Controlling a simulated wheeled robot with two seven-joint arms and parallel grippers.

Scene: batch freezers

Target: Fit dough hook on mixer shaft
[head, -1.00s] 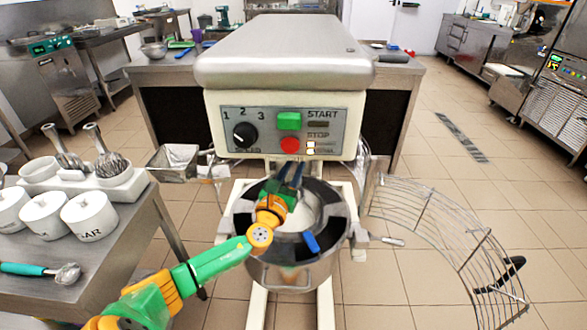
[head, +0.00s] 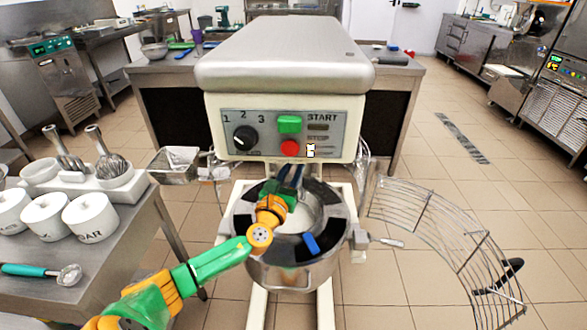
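The mixer (head: 284,62) stands in the middle, its control panel facing me. Its steel bowl (head: 292,274) sits below the head and holds something white. My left arm comes in from the lower left, and my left gripper (head: 290,178) is raised over the bowl, just under the mixer head. Its dark fingers point up toward the shaft area. The shaft is hidden, and I cannot make out a dough hook or whether the fingers hold it. My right gripper is not in the view.
The wire bowl guard (head: 440,236) is swung out to the right of the bowl. A side table (head: 100,262) on the left carries white pots (head: 92,215), a tray with whisks (head: 115,165) and a teal-handled scoop (head: 40,271).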

